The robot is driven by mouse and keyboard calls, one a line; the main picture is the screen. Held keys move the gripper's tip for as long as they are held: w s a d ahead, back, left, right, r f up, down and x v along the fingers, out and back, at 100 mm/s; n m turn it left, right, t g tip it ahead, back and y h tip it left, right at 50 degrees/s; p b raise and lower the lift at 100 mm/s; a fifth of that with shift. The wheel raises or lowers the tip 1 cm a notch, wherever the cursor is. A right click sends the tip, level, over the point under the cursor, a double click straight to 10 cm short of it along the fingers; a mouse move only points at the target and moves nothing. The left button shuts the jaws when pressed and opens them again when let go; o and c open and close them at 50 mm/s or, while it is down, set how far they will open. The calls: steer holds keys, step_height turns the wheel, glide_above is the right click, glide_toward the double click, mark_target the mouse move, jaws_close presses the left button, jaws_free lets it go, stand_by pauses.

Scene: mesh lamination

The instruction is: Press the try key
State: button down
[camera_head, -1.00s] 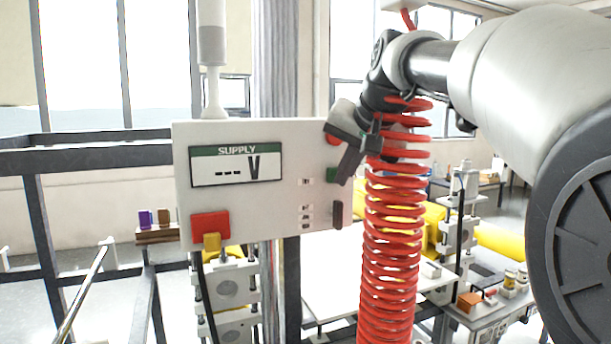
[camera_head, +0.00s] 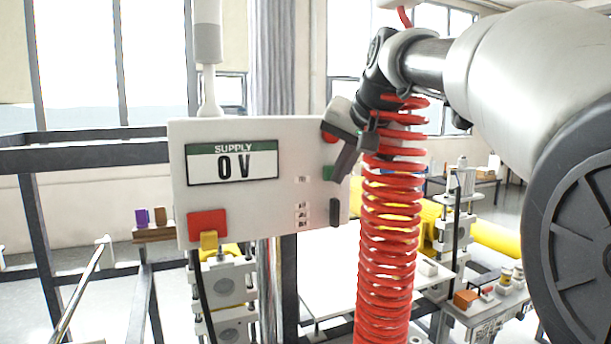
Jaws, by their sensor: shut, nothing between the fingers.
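A white control panel (camera_head: 240,200) faces me, with a SUPPLY display (camera_head: 232,162) reading "0 V". On its right edge are a red key (camera_head: 330,138), a green key (camera_head: 327,173) and a dark key or handle (camera_head: 335,212). I cannot read which one is the try key. My gripper (camera_head: 343,176) is shut and empty, its tip pointing down in front of the green key. It partly covers the red and green keys. I cannot tell whether the tip touches the green key.
A red coiled hose (camera_head: 388,240) hangs below my wrist, right of the panel. A red block (camera_head: 207,224) with a yellow piece (camera_head: 209,240) is on the panel's lower left. A white table (camera_head: 335,270) and yellow cylinders (camera_head: 495,240) stand behind.

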steer(key=shift+s+d, duration=0.2)
steer(key=shift+s, duration=0.4)
steer(key=shift+s+b, duration=0.1)
steer(key=shift+b, duration=0.2)
steer(key=s, duration=0.1)
steer(key=s+d+b, duration=0.1)
steer(key=s, duration=0.2)
steer(key=shift+s+d+b, duration=0.25)
steer(key=shift+d+b, duration=0.05)
steer(key=shift+b, duration=0.05)
